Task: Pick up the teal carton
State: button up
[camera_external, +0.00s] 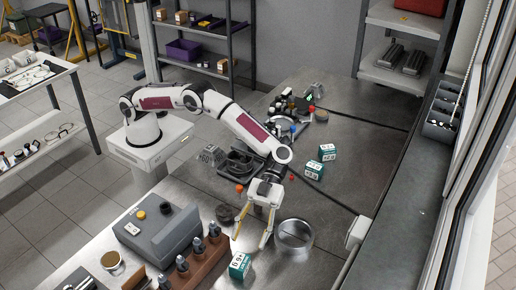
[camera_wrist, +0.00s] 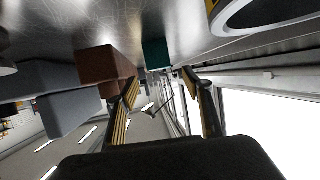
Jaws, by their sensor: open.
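A teal and white carton (camera_external: 239,266) stands on the metal bench near its front edge. Two similar cartons, one (camera_external: 327,152) and another (camera_external: 313,170), stand further back on the right. My gripper (camera_external: 250,242) is open and empty, its fingers spread and pointing down toward the front carton. In the outside view the fingertips are just behind that carton, apart from it. In the wrist view a teal block (camera_wrist: 155,53) shows ahead, roughly between the two fingers (camera_wrist: 160,85). I cannot tell the exact height of the fingertips.
A round metal ring (camera_external: 293,235) stands close right of my gripper. A brown block with dark tools (camera_external: 202,265) is left of the front carton; it also shows in the wrist view (camera_wrist: 100,66). A grey box (camera_external: 160,232) stands further left. The bench right of the ring is clear.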

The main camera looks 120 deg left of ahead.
aim_at(241, 258)
jog(key=shift+x, duration=1.25)
jog(key=shift+x, duration=2.6)
jog(key=c, duration=1.2)
